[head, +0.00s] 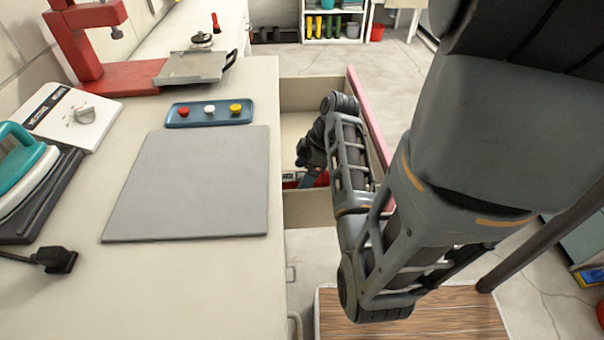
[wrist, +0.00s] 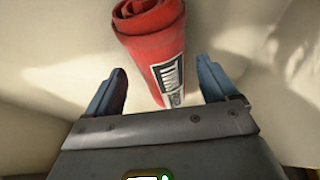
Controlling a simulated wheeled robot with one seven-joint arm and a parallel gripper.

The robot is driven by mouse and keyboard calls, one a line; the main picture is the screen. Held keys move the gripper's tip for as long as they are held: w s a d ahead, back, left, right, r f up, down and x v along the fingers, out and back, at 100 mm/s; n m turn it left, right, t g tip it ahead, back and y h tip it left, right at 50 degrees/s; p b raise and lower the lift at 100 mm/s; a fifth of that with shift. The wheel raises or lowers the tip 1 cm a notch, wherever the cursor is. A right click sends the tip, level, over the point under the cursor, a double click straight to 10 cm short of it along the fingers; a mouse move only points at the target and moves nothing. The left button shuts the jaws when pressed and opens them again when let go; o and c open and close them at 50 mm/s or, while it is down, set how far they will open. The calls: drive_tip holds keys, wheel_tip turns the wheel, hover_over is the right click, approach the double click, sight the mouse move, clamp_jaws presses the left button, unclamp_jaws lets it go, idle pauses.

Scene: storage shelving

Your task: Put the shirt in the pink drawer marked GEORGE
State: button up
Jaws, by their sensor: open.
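The shirt is a red roll (wrist: 152,35) with a black-and-white label, lying in the drawer in the wrist view. In the head view a little of its red (head: 322,179) shows beside my gripper. The drawer (head: 311,92) is pulled out from the counter, and its front panel is pink (head: 369,122). The name GEORGE is not visible. My gripper (wrist: 160,78) is down inside the drawer, its blue fingers apart, one on each side of the roll's near, labelled end. My arm hides part of the drawer in the head view.
The counter (head: 200,262) holds a grey mat (head: 194,182), a blue tray with three buttons (head: 209,112), a red press (head: 110,75) and a teal iron (head: 20,165). A wooden-topped surface (head: 410,317) is below my arm. Open floor lies beyond the drawer.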

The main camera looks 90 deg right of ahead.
drive_tip(key=p+v, duration=0.2)
drive_tip(key=v, duration=0.7)
drive_tip(key=shift+w+r, duration=0.1)
drive_tip(key=shift+r, duration=0.15)
drive_tip(key=shift+p+v, duration=0.8)
drive_tip(key=shift+p, duration=0.35)
